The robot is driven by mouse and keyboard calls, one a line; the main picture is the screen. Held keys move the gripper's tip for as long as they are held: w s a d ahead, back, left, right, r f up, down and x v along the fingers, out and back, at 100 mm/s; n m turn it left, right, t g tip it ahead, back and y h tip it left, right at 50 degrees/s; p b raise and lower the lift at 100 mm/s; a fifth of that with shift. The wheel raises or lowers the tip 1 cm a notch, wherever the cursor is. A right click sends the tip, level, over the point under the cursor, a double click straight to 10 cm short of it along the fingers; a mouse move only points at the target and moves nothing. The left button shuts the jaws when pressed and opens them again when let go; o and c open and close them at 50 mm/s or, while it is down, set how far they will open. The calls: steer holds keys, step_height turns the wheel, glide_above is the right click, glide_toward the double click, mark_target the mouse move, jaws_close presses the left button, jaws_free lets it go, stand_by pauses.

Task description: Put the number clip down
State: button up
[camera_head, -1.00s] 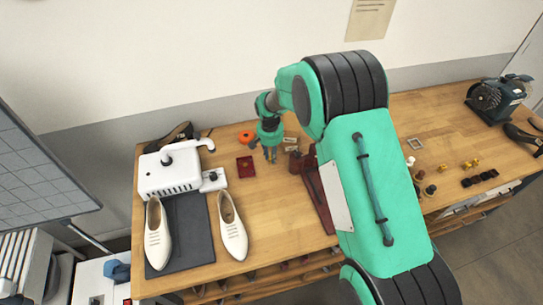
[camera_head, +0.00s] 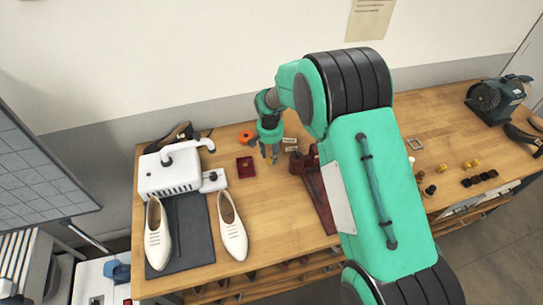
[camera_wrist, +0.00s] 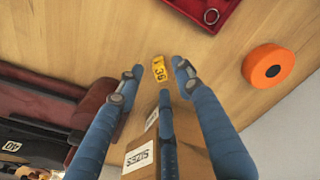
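The number clip (camera_wrist: 160,69) is a small yellow piece marked 36. In the wrist view it shows between my fingertips, with visible gaps to the left and right fingers. It appears to lie on the wooden bench top; its exact height is hard to tell. My gripper (camera_wrist: 158,75) has its blue fingers spread and appears open around the clip. In the head view my gripper (camera_head: 270,157) points down over the bench, right of the red tray (camera_head: 245,166). I cannot make out the clip there.
A cardboard box labelled SIZES (camera_wrist: 140,157) stands close beside my fingers. An orange roll (camera_wrist: 267,66) and the red tray (camera_wrist: 205,8) lie nearby. White shoes (camera_head: 232,228) rest at the bench's front left. Bare wood (camera_head: 275,215) lies in front of my gripper.

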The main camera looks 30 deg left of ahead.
mark_target(271, 159)
step_height(271, 159, up, 10)
steer(key=shift+s+r+p, duration=0.25)
steer(key=shift+s+p, duration=0.1)
steer(key=shift+p, duration=0.05)
stand_by(0.8)
